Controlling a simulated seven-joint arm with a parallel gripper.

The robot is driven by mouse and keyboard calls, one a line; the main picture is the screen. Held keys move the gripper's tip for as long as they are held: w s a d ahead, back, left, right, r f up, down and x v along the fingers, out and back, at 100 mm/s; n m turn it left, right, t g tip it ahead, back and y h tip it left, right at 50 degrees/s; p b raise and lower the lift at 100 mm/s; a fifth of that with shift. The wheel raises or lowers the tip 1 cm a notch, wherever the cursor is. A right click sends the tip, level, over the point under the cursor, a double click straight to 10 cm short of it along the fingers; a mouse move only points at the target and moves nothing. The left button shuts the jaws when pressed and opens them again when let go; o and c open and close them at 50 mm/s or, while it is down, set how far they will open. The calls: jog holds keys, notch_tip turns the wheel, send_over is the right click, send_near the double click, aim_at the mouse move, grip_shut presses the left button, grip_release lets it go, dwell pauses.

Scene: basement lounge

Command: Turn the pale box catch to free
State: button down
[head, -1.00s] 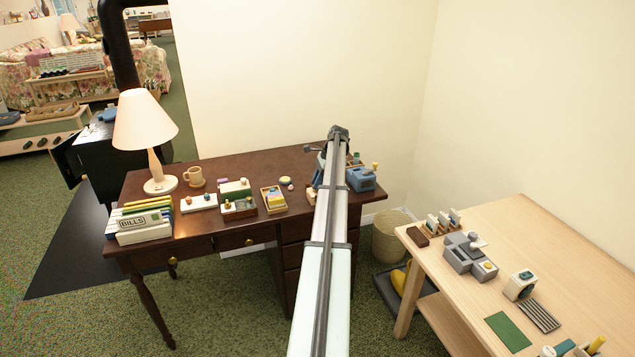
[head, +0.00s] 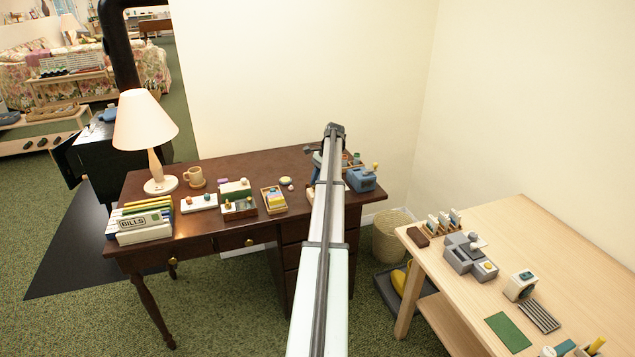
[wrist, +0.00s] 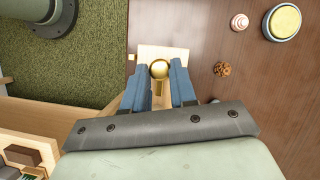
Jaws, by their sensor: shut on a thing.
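The pale box (wrist: 173,52) lies on the dark desk in the wrist view, near the desk's edge. Its brass catch (wrist: 160,70) has a round knob with a short stem pointing toward my gripper. My gripper (wrist: 160,72) has its blue fingers on either side of the knob and is shut on the catch. In the head view my own arm covers most of the box and the catch.
A round yellow-topped container (wrist: 282,22), a small pink-white knob (wrist: 240,22) and a small brown piece (wrist: 222,69) lie right of the box. A blue device (head: 361,180) stands right of my arm. Green carpet (wrist: 90,65) lies beyond the desk edge.

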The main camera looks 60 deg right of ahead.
jog(key=c, duration=0.9)
grip_release()
jog(key=v, duration=1.3)
jog(key=shift+d+r, duration=0.2)
jog(key=shift+r, duration=0.15)
